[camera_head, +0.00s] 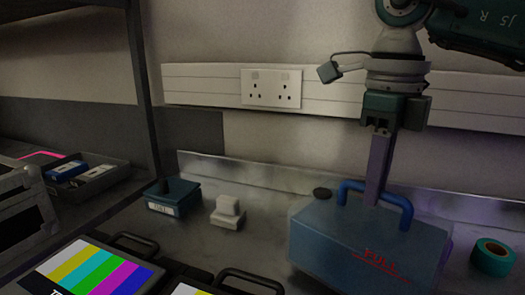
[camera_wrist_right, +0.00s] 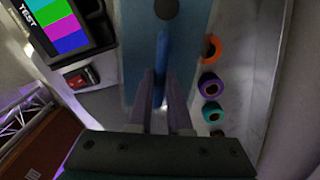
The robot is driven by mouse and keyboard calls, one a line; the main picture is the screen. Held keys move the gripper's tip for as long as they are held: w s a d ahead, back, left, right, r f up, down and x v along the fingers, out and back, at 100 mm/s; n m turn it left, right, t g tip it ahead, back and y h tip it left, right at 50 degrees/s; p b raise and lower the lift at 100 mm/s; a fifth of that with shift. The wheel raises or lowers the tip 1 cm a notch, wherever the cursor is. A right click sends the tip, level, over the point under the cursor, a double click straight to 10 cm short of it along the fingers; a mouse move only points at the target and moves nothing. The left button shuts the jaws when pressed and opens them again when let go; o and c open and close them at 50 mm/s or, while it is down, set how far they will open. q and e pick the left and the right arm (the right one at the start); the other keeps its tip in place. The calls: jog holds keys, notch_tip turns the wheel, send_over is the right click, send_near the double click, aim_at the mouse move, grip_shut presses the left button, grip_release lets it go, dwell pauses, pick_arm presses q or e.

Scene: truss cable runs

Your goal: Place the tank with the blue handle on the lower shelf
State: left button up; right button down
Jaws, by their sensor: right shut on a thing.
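The tank (camera_head: 345,245) is a blue-grey box with a blue handle (camera_head: 408,212) on top and red "FULL" lettering on its front. It stands out at the right of the head view, over the worktop. My right gripper (camera_head: 373,198) comes from above and is shut on the blue handle. In the right wrist view the handle (camera_wrist_right: 162,55) runs between the two fingers (camera_wrist_right: 163,85), above the tank's top (camera_wrist_right: 138,25). I cannot tell whether the tank's underside touches the worktop. A shelf level (camera_head: 105,198) shows at the left, behind a dark upright. My left gripper is out of view.
On the worktop stand a small dark-blue box (camera_head: 175,200), a white block (camera_head: 227,217), a teal tape roll (camera_head: 492,257) and a colour-bar test monitor (camera_head: 95,270). The shelf holds a grey bin (camera_head: 110,177). The right wrist view adds orange (camera_wrist_right: 211,47) and purple (camera_wrist_right: 210,86) rolls beside the tank.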

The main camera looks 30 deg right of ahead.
jog(key=shift+f, duration=1.05)
jog(key=c, duration=0.8)
grip_release()
jog(key=shift+c, duration=0.2)
